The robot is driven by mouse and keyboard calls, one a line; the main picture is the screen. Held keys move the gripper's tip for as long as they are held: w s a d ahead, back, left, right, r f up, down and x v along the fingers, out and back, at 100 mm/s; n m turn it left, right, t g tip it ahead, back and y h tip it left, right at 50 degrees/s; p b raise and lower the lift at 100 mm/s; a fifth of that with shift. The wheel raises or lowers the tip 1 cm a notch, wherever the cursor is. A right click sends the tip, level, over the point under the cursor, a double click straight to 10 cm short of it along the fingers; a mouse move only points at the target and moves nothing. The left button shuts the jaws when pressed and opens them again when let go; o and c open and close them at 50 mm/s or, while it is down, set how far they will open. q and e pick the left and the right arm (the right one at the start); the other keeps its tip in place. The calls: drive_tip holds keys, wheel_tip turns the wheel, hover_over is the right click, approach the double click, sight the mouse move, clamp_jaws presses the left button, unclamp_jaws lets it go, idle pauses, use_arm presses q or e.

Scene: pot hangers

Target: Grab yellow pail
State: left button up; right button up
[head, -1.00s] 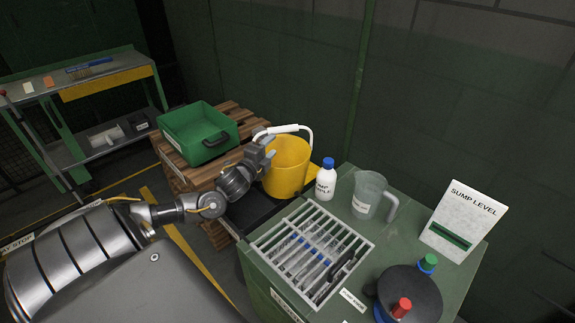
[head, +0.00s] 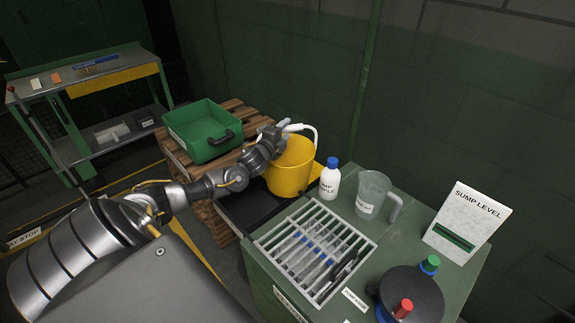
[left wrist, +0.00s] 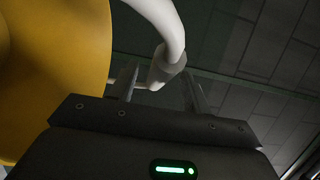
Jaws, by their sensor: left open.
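The yellow pail (head: 288,177) stands upright on a dark surface between the wooden pallet and the green cabinet. Its white handle (head: 314,130) is raised above the rim. My left gripper (head: 281,127) is at the handle, above the pail's rim on its left side. In the left wrist view the pail (left wrist: 50,70) fills the left side, and the handle (left wrist: 166,22) comes down with a grey sleeve between the two open fingers (left wrist: 160,88). Whether a finger touches the handle I cannot tell. My right gripper is in no view.
A green bin (head: 203,130) sits on the wooden pallet (head: 243,112). A white bottle (head: 329,182), a clear jug (head: 371,195) and a grey rack (head: 314,250) stand on the green cabinet right of the pail. The wall is close behind.

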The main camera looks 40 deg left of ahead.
use_arm(q)
drive_tip(key=shift+x, duration=1)
drive_tip(key=shift+f, duration=0.1)
clamp_jaws()
